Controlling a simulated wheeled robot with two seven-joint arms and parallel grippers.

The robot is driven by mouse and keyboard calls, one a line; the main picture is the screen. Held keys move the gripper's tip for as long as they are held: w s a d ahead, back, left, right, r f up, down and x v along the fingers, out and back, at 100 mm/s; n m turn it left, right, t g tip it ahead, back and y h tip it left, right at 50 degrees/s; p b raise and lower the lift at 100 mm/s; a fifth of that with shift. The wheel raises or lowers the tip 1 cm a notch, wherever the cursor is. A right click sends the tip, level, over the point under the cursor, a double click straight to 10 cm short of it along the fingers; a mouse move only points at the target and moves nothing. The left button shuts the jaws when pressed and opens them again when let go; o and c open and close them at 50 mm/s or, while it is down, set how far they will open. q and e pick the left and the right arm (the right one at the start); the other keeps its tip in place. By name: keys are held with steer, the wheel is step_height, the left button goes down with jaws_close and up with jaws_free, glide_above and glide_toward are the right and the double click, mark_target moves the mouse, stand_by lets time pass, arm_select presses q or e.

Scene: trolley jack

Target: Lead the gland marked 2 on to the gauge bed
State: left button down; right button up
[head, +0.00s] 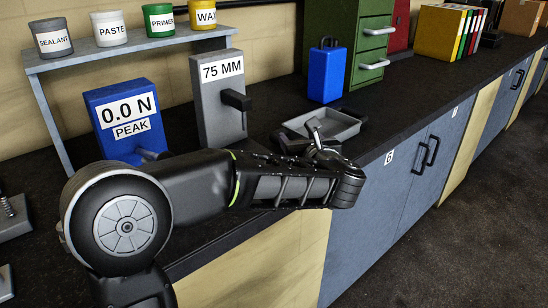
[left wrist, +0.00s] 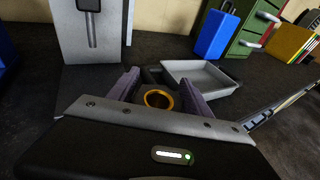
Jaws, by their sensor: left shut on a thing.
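My left gripper (head: 314,132) is over the bench's front part, just in front of a shallow grey tray. In the left wrist view its two fingers (left wrist: 158,88) are shut on a brass-coloured ring, which looks like the gland (left wrist: 159,98). No mark 2 shows on it. In the head view the gland is too small or hidden to make out. A grey upright gauge block marked 75 MM (head: 218,85), with a black jaw, stands behind and left of the gripper. It also shows in the left wrist view (left wrist: 85,40). I cannot tell which surface is the gauge bed. My right gripper is out of view.
The grey tray (head: 350,131) looks empty. A blue force gauge (head: 125,112) reads 0.0 N PEAK. A blue box (head: 327,75) and green drawers (head: 372,45) stand behind. A shelf (head: 130,50) bears several pots. Dark bench top is free right of the tray.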

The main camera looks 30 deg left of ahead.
arm_select(q)
steer(key=s+a+n+g, duration=0.1)
steer(key=s+a+f+g+y, duration=0.1)
steer(key=a, duration=0.1)
steer(key=s+a+f+n+y, duration=0.1)
steer(key=shift+s+a+f+n+g, duration=0.2)
steer(key=shift+s+n+g, duration=0.1)
steer(key=shift+g, duration=0.1)
steer(key=shift+s+a+f, duration=0.1)
steer(key=shift+s, duration=0.1)
steer(key=shift+f+b, duration=0.1)
steer(key=shift+b, duration=0.5)
steer(key=shift+w+a+f+b, duration=0.1)
steer(key=shift+w+a+b, duration=0.35)
steer(key=shift+a, duration=0.75)
steer(key=shift+w+a+f+b, duration=0.15)
steer(key=shift+w+a+b, duration=0.3)
steer(key=shift+a, duration=0.75)
steer(key=shift+w+a+f+b, duration=0.15)
steer(key=shift+a+b, duration=0.45)
steer(key=shift+a, duration=0.6)
steer(key=shift+w+a+f+b, duration=0.1)
steer(key=shift+w+a+b, duration=0.1)
steer(key=shift+a+b, duration=0.35)
steer(key=shift+w+a, duration=0.3)
steer(key=shift+a, duration=0.65)
steer(key=shift+f+b, duration=0.15)
steer(key=shift+b, duration=0.4)
